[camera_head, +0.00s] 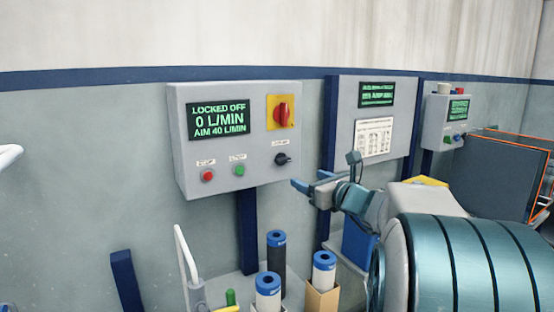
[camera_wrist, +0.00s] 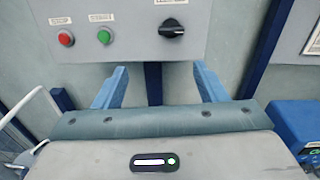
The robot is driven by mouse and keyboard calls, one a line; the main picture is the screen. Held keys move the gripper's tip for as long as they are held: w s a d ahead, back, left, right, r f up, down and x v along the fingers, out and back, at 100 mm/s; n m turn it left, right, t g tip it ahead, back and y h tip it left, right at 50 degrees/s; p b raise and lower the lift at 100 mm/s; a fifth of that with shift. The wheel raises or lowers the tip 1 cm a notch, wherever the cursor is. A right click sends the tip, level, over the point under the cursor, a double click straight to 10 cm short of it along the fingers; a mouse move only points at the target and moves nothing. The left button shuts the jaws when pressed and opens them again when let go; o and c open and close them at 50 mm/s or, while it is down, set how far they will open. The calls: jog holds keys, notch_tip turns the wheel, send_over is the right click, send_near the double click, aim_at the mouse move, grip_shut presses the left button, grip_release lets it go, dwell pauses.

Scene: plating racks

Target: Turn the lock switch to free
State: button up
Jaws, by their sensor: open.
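A grey control box (camera_head: 222,165) hangs on the wall. Its display (camera_head: 218,119) reads "LOCKED OFF, 0 L/MIN, AIM 40 L/MIN". A red rotary switch (camera_head: 281,112) on a yellow plate is at its upper right, with its handle about upright. A black knob (camera_head: 283,159) is at lower right; it also shows in the wrist view (camera_wrist: 172,28). A red button (camera_head: 208,175) and a green button (camera_head: 239,170) are at lower left. My gripper (camera_head: 302,184) is open and empty, below and in front of the box. In the wrist view its fingers (camera_wrist: 158,82) point toward the box's lower edge.
A second panel (camera_head: 373,137) with a display and a paper sheet stands to the right, and a smaller box (camera_head: 446,122) beyond it. Several blue-capped cylinders (camera_head: 268,284) stand below. A white curved handle (camera_head: 187,255) rises at lower left.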

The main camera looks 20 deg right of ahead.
aim_at(285, 160)
jog(key=shift+m+h, duration=0.3)
jog(key=shift+m, duration=0.2)
jog(key=w+p, duration=0.1)
jog(key=w, duration=0.3)
jog(key=w+p, duration=0.1)
jog(key=w, duration=0.4)
jog(key=w+a+p, duration=0.1)
jog(key=w, duration=0.4)
jog(key=shift+a+r, duration=0.1)
jog(key=shift+r, duration=0.25)
jog(key=c, duration=1)
